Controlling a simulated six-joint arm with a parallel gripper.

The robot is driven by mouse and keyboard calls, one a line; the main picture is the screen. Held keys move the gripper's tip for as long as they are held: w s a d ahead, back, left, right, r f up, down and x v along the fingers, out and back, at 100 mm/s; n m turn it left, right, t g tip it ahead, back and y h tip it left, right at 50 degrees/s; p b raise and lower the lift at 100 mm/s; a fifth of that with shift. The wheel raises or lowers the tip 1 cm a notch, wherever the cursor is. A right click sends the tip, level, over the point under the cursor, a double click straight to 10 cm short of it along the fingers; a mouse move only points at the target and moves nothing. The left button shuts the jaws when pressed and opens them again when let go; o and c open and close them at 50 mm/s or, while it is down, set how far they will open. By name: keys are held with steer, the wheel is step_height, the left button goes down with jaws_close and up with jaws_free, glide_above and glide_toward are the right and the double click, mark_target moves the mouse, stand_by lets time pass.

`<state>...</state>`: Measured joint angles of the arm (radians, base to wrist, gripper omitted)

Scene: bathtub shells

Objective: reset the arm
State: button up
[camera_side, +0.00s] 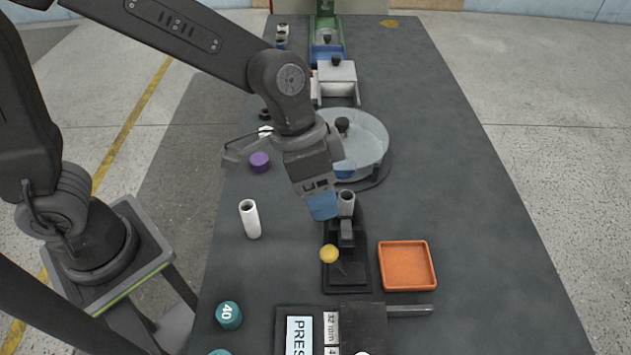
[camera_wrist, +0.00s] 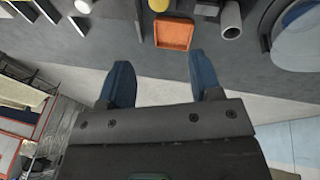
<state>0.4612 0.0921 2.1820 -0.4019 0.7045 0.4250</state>
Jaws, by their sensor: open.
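My gripper (camera_side: 322,207) is raised above the middle of the dark table (camera_side: 480,200). Its blue fingers also show in the wrist view (camera_wrist: 163,85), spread apart with nothing between them. In the side view the fingertips appear close to a grey tube on a black stand (camera_side: 346,270); I cannot tell the gap in depth. The lower arm hides part of the round grey dish behind it.
An orange tray (camera_side: 407,266) lies right of the stand, which has a yellow ball (camera_side: 329,254). A white tube (camera_side: 250,219), purple cap (camera_side: 260,162) and teal weight (camera_side: 228,315) stand left. A round dish (camera_side: 365,140) is behind. The table's right side is clear.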

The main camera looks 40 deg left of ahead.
steer(key=s+a+r+n+t+y, duration=0.2)
steer(key=s+a+r+n, duration=0.1)
steer(key=a, duration=0.6)
steer(key=s+a+r+n+t+y, duration=0.1)
steer(key=s+a+r, duration=0.4)
steer(key=a, duration=0.5)
steer(key=r+n+t, duration=0.1)
steer(key=n, duration=0.1)
steer(key=shift+s+a+n+t+y, duration=0.2)
steer(key=shift+s+n+t+y, duration=0.05)
steer(key=shift+n+t+y, duration=0.15)
steer(key=shift+o, duration=0.3)
